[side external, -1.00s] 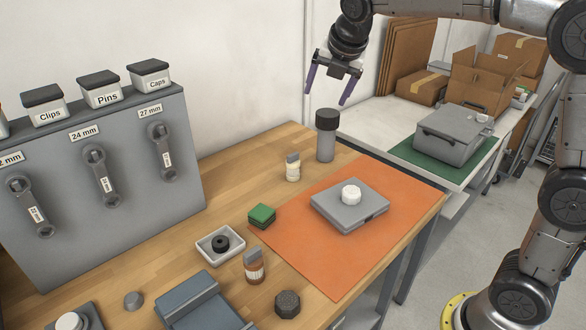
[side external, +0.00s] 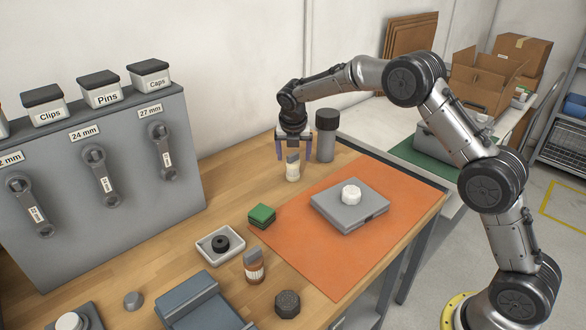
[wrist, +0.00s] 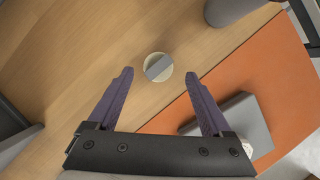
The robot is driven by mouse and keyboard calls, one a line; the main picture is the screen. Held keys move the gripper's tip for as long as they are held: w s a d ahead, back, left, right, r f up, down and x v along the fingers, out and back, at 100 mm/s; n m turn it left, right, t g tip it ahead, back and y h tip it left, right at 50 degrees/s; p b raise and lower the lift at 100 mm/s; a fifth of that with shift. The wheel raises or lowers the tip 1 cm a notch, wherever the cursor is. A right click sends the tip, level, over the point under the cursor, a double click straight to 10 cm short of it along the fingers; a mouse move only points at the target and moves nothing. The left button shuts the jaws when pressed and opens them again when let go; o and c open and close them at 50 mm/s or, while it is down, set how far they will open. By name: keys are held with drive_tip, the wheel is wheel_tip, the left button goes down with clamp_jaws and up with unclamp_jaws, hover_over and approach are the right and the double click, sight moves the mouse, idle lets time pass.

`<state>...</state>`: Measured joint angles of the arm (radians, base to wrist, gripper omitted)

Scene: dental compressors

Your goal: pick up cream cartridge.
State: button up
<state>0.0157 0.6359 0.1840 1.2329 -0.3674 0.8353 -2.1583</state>
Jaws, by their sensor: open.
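The cream cartridge (side external: 292,170) stands upright on the wooden bench, with a pale body and a grey top. In the wrist view the cream cartridge (wrist: 158,67) shows from above as a pale disc with a grey bar, beyond and between the fingertips. My gripper (side external: 294,156) is open and points down, with its purple fingers on either side of the cartridge's top in the side view. In the wrist view my gripper (wrist: 159,74) is empty. I cannot tell whether a finger touches the cartridge.
A tall grey cylinder with a dark cap (side external: 326,136) stands close to the right of the gripper. An orange mat (side external: 285,245) bears a grey block (side external: 350,212) with a white knob. A green block (side external: 262,215) and an amber bottle (side external: 254,268) stand nearer the front.

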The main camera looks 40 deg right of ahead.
sight(293, 162)
drive_tip(key=shift+a+x, duration=0.1)
drive_tip(key=shift+x, duration=1.55)
drive_tip(key=shift+a+x, duration=0.15)
drive_tip(key=shift+x, duration=1.5)
drive_tip(key=shift+s, duration=0.15)
clamp_jaws()
